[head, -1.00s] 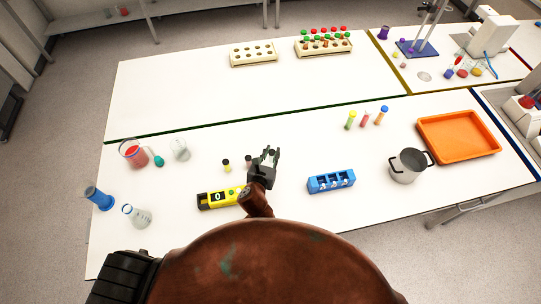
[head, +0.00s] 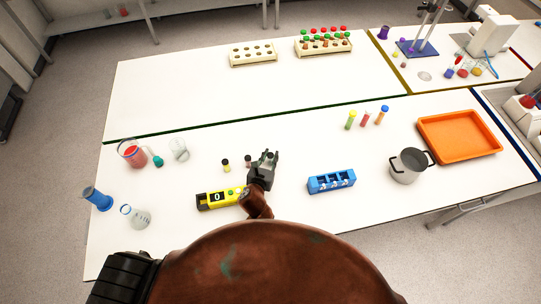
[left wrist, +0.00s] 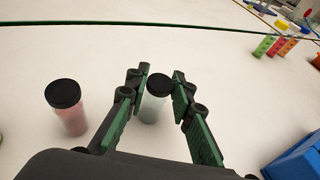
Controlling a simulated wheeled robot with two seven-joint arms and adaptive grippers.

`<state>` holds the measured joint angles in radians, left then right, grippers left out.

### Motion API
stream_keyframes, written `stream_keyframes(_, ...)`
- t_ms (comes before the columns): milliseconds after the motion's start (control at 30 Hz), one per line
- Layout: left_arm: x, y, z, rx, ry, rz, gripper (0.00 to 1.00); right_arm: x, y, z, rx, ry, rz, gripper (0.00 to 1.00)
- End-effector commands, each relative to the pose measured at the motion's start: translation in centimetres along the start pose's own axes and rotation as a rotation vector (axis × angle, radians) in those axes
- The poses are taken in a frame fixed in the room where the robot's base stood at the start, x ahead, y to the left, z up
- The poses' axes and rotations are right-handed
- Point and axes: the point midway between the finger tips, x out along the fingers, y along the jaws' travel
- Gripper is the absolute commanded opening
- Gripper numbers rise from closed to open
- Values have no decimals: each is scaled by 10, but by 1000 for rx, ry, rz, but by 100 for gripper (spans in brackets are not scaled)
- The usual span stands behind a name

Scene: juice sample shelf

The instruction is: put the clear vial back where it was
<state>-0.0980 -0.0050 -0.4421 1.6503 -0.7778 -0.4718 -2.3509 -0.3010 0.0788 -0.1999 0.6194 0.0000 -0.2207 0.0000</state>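The clear vial (left wrist: 153,108) with a black cap stands upright on the white table in the left wrist view. My left gripper (left wrist: 158,76) has its two fingers apart, one on each side of this vial. I see no clear grip on it. In the head view my left gripper (head: 269,155) is over the table's middle and mostly hides the vial. A pink vial (left wrist: 71,117) with a black cap stands to the left, outside the fingers. A yellow vial (head: 226,166) with a dark cap stands further left. My right gripper is not in view.
A yellow device (head: 207,201) with a "0" display lies left of my gripper. A blue rack (head: 331,182) is to the right, then a pot (head: 405,170) and an orange tray (head: 430,141). Glassware, including a beaker (head: 131,153), stands left.

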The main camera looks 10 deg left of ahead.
Motion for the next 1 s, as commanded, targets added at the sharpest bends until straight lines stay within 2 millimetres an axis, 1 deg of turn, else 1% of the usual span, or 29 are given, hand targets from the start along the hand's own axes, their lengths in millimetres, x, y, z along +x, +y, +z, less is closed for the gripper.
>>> stream_keyframes(33, 0, 0, 1, 0, 0, 0, 26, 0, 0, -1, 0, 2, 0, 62)
stream_keyframes(200, 0, 0, 1, -1, 0, 0, 37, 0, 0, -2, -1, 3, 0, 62)
stream_keyframes(467, -1, 0, 2, -1, -1, 0, 37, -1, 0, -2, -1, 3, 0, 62)
stream_keyframes(567, -5, 0, 3, 0, 0, 0, 37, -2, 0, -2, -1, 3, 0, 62)
stream_keyframes(667, -19, 0, 3, 1, -1, -1, 37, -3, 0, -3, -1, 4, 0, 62)
stream_keyframes(1000, -89, 0, 2, 0, 1, 0, 37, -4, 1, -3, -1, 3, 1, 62)
